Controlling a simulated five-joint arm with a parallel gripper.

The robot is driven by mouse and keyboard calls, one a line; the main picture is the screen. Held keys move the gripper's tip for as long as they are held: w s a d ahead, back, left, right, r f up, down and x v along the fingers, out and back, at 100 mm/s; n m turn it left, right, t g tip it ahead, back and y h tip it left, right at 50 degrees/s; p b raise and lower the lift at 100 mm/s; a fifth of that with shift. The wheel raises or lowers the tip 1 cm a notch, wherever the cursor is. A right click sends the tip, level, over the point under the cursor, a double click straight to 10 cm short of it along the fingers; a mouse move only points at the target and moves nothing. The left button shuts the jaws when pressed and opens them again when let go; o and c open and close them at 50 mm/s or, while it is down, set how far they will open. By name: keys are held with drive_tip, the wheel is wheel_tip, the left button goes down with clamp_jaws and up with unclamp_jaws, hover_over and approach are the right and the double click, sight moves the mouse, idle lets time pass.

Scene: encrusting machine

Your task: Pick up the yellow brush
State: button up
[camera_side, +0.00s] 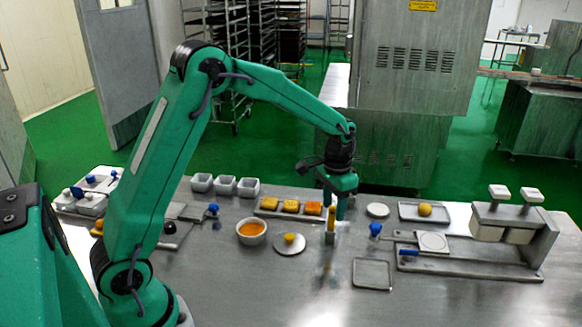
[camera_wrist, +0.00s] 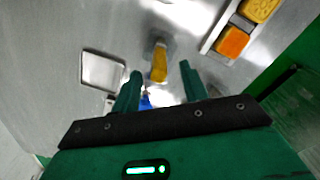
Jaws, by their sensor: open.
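The yellow brush (camera_side: 331,218) stands upright on the steel table, its yellow handle upward, in the side view. It also shows in the wrist view (camera_wrist: 159,63), between and just beyond my fingertips. My gripper (camera_side: 335,207) points down right at the brush handle in the side view, partly overlapping it. In the wrist view my gripper (camera_wrist: 161,72) has its two fingers spread, with a gap on both sides of the brush. I cannot tell whether a finger touches it.
A tray of square orange and yellow cakes (camera_side: 291,207) lies just left of my gripper. A bowl of orange filling (camera_side: 251,230), a disc with a yellow lump (camera_side: 289,244), a blue-knobbed tool (camera_side: 375,230) and an empty square tray (camera_side: 372,274) are close by. A press (camera_side: 510,230) stands right.

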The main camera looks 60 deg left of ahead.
sight(331, 225)
drive_tip(key=shift+f, duration=2.45)
clamp_jaws()
